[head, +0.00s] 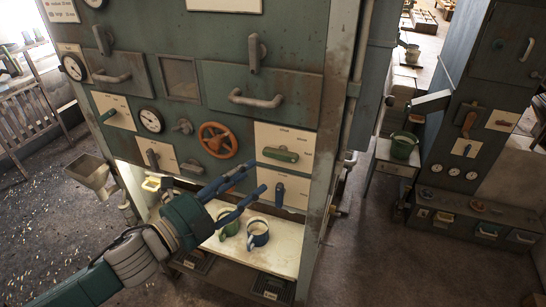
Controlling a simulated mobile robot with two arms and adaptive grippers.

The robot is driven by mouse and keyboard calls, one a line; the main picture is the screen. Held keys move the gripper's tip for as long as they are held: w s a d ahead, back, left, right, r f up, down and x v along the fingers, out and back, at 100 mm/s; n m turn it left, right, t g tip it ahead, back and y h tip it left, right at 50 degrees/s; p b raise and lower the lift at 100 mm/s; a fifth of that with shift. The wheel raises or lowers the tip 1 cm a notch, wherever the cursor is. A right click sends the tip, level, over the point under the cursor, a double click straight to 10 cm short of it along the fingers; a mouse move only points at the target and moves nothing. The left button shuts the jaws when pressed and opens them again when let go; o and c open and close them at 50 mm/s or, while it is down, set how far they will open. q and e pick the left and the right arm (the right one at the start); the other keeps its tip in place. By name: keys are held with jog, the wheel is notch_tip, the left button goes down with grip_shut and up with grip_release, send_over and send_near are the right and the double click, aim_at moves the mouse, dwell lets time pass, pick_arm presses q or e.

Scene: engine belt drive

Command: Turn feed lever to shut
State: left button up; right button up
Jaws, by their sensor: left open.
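A large green machine cabinet (225,105) fills the middle of the head view. A green lever (281,154) lies about level on a pale plate at its lower right. A blue lever (279,193) points roughly down on the plate below. Another pale plate at lower left bears a grey lever (152,158). The plate labels are too small to read, so I cannot tell which is the feed lever. My left gripper (261,176) is open, its two blue fingers reaching toward the green and blue levers. Contact cannot be told. My right gripper is not in view.
An orange handwheel (216,140) and a round gauge (150,121) sit left of the levers. Below, a lit recess holds a green mug (229,223) and a blue mug (258,233). Another cabinet (470,135) stands at right, with open floor between.

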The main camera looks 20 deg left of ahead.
aim_at(277, 158)
pick_arm(q)
jog(key=p+x, duration=0.3)
jog(key=x, duration=0.5)
jog(key=shift+r, duration=0.15)
jog(key=shift+w+d, duration=0.25)
jog(key=shift+w, duration=0.25)
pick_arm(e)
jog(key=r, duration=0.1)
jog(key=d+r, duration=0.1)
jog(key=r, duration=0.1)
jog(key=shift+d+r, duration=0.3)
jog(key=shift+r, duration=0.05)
pick_arm(q)
grip_shut()
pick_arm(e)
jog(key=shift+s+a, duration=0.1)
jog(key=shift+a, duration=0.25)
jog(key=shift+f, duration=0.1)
